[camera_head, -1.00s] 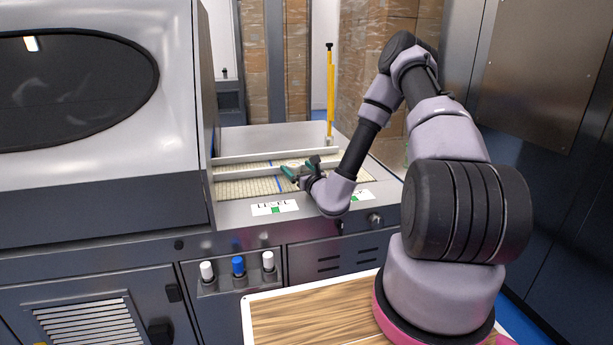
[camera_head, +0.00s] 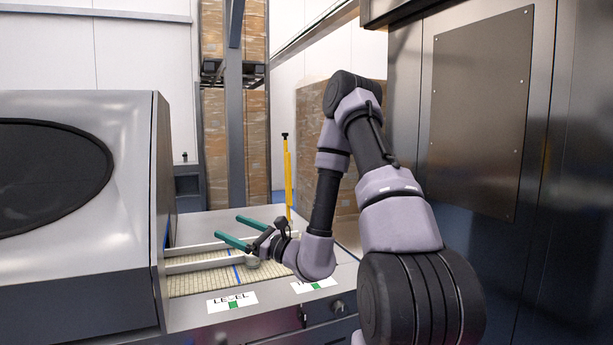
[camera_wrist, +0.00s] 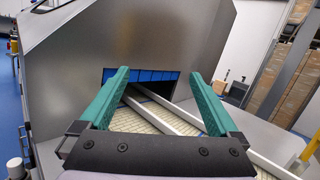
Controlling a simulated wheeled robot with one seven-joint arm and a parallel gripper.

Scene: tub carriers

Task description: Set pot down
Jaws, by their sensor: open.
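My gripper (camera_head: 229,227) has two long green fingers spread apart with nothing between them. It hangs above the conveyor belt (camera_head: 205,281), pointing left toward the machine. In the wrist view my gripper (camera_wrist: 159,73) is also open and empty, facing a dark opening with blue strips (camera_wrist: 155,76) in the machine. I cannot make out a pot for certain in any view.
Two pale guide rails (camera_head: 210,262) run along the belt into the machine housing (camera_head: 75,190). A yellow post (camera_head: 288,180) stands behind the belt. Labels, one reading LEVEL (camera_head: 231,301), lie on the front ledge. A tall metal cabinet (camera_head: 480,120) stands at right.

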